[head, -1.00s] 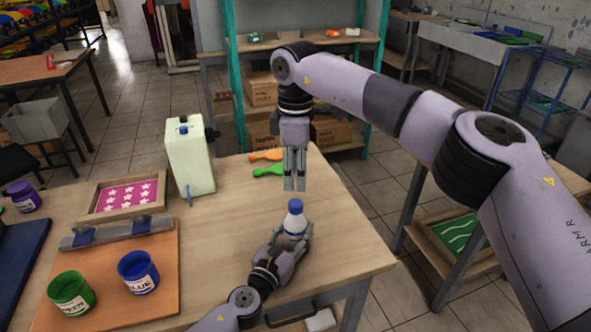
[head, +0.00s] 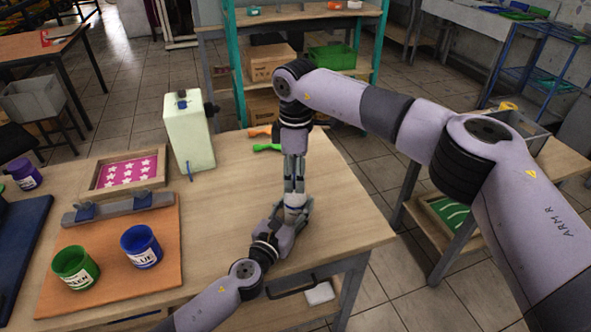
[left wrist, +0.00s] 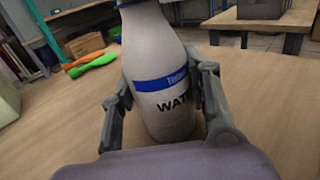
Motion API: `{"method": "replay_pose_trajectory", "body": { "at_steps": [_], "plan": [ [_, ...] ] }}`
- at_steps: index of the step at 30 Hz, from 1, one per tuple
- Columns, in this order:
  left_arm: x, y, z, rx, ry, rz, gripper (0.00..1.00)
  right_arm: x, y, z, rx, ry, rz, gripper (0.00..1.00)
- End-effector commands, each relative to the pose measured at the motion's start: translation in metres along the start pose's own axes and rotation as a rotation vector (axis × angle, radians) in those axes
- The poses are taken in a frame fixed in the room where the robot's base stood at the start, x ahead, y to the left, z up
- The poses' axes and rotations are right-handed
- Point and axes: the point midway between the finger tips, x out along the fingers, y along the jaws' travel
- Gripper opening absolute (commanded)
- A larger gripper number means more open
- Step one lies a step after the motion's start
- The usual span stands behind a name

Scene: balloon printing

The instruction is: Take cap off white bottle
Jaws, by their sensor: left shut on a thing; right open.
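The white bottle (head: 293,212) stands upright on the wooden table, and its blue band and lettering show in the left wrist view (left wrist: 160,90). My left gripper (head: 288,222) is shut on the bottle's body, with one finger on each side. My right gripper (head: 294,186) points straight down over the top of the bottle, its fingers open at the height of the cap.
A pale green canister (head: 189,132) stands behind on the left of the table (head: 346,200). Green and blue paint jars (head: 141,246) and a framed star screen (head: 128,172) are at the left.

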Motion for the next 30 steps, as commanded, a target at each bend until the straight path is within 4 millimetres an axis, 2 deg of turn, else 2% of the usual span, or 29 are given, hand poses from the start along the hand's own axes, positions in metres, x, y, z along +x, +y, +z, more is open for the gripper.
{"method": "replay_pose_trajectory", "body": {
  "at_steps": [2, 20, 26, 30],
  "plan": [
    [-0.0002, 0.0005, -0.0011, 0.001, 0.002, 0.001, 0.0, 0.0, 0.0001, 0.0002, 0.0, 0.0, 0.0, 0.4],
    [-0.0003, 0.0005, -0.0012, 0.001, 0.002, 0.001, 0.0, -0.0003, 0.0001, 0.0002, 0.0, 0.0, 0.0, 0.0],
    [-0.0003, 0.0005, -0.0012, 0.001, 0.002, 0.001, 0.0, -0.0003, 0.0001, 0.0002, -0.007, 0.0, 0.0, 0.0],
    [-0.0003, 0.0005, -0.0012, 0.001, 0.002, 0.001, 0.0, -0.0004, 0.0001, 0.0002, -0.124, -0.001, 0.001, 0.0]
  ]
}}
